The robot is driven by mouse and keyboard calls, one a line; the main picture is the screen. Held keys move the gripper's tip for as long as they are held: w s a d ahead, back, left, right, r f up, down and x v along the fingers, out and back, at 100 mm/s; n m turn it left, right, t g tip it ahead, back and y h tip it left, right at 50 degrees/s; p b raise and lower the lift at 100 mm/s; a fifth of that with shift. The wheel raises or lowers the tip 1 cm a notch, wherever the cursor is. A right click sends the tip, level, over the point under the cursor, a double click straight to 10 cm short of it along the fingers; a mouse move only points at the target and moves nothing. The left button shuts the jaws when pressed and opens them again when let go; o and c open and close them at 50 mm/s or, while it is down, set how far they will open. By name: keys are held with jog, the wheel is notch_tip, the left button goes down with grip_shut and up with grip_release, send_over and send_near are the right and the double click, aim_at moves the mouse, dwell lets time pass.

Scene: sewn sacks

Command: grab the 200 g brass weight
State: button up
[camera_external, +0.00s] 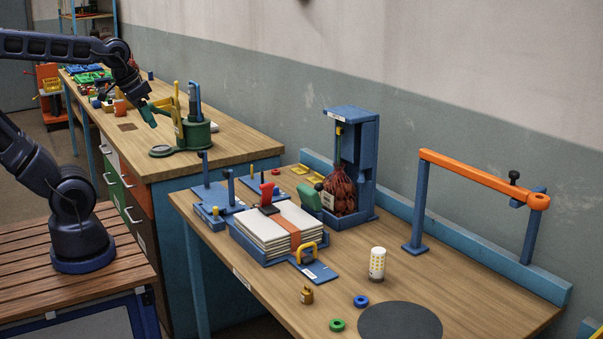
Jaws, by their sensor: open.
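A small brass weight (307,295) with a knob on top stands upright near the front edge of the right-hand table. Its marking is too small to read. My gripper (153,108) is far off at the upper left, over the other bench, beside a green stand with yellow and blue upright parts (195,134). It is open and appears empty, though its fingers are hard to separate from the stand. It is well apart from the brass weight.
Near the weight are a blue ring (361,301), a green ring (337,325), a white yellow-dotted cylinder (377,264) and a dark round mat (400,322).

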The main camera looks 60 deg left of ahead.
jog(key=w+d+f+m+g, duration=0.3)
jog(key=w+d+m, duration=0.2)
jog(key=w+d, duration=1.55)
jog(key=m+g, duration=0.1)
jog(key=m, duration=0.4)
send_over(307, 294)
jog(key=a, duration=0.1)
notch_tip(307, 294, down, 19)
jog(key=f, duration=0.7)
jog(key=w+f, duration=0.1)
jog(key=f, duration=0.2)
jog(key=shift+f, duration=0.15)
grip_shut()
jog(key=shift+r, duration=0.2)
